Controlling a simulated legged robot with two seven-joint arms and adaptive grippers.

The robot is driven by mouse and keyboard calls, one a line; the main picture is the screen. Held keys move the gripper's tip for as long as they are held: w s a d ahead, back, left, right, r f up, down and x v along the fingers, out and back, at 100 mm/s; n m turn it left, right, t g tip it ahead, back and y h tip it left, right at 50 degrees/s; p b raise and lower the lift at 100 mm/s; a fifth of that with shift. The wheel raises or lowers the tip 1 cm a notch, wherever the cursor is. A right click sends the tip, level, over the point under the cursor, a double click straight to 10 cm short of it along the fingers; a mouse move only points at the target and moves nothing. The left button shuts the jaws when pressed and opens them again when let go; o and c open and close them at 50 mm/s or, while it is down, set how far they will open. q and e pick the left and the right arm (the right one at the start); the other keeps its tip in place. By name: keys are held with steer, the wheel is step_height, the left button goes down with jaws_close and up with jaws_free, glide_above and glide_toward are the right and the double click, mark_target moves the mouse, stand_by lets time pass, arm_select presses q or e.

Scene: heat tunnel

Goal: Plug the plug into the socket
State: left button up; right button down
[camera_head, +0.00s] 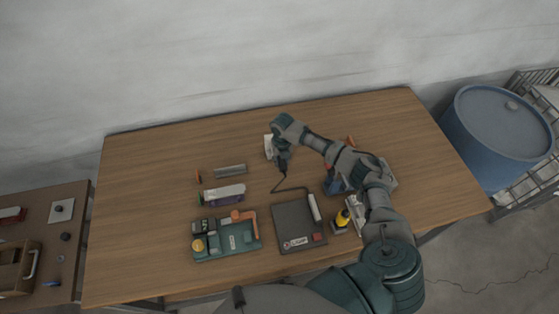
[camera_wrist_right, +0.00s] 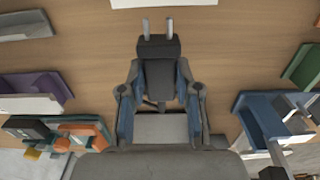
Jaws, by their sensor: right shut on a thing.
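My right gripper (camera_head: 283,160) is shut on a dark plug; it also shows in the right wrist view (camera_wrist_right: 157,88). The plug (camera_wrist_right: 158,48) sits between the fingers, with two metal prongs pointing to the top of that view, away from the gripper. A white socket (camera_head: 268,146) lies on the table beside the gripper, partly hidden by the arm. A white edge, likely the socket (camera_wrist_right: 165,2), shows at the top of the wrist view, apart from the prongs. A black cable (camera_head: 284,190) runs from the plug to a dark grey flat device (camera_head: 291,219). My left gripper is out of view.
The wooden table (camera_head: 140,190) also holds a green tool set (camera_head: 226,238), a purple-and-white box (camera_head: 223,194), a grey bar (camera_head: 230,170) and a yellow-topped item (camera_head: 342,218). A blue item is partly under my right arm. The table's back left is clear. A blue barrel (camera_head: 497,130) stands right.

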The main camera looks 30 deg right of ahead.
steer(key=shift+d+f, duration=0.1)
steer(key=shift+d, duration=0.45)
steer(key=shift+w+d+f, duration=0.15)
steer(key=shift+w+d, duration=0.15)
steer(key=shift+d, duration=0.15)
steer(key=shift+w+a+b, duration=0.2)
steer(key=shift+a+b, duration=0.1)
steer(key=shift+b, duration=0.1)
steer(key=shift+w+a, duration=0.2)
steer(key=shift+a, duration=0.05)
steer(key=shift+w+r+b, duration=0.15)
steer(key=shift+r+b, duration=0.05)
steer(key=shift+b, duration=0.1)
steer(key=shift+w+d+f, duration=0.1)
steer(key=shift+w+d, duration=0.25)
steer(key=shift+d, duration=0.1)
steer(key=shift+w+d+b, duration=0.1)
steer(key=shift+w+b, duration=0.15)
steer(key=shift+b, duration=0.25)
steer(key=c, duration=0.8)
jaws_free()
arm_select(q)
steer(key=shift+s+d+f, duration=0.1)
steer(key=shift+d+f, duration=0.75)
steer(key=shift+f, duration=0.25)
arm_select(e)
steer(key=shift+o, duration=0.4)
steer(key=shift+w, duration=0.1)
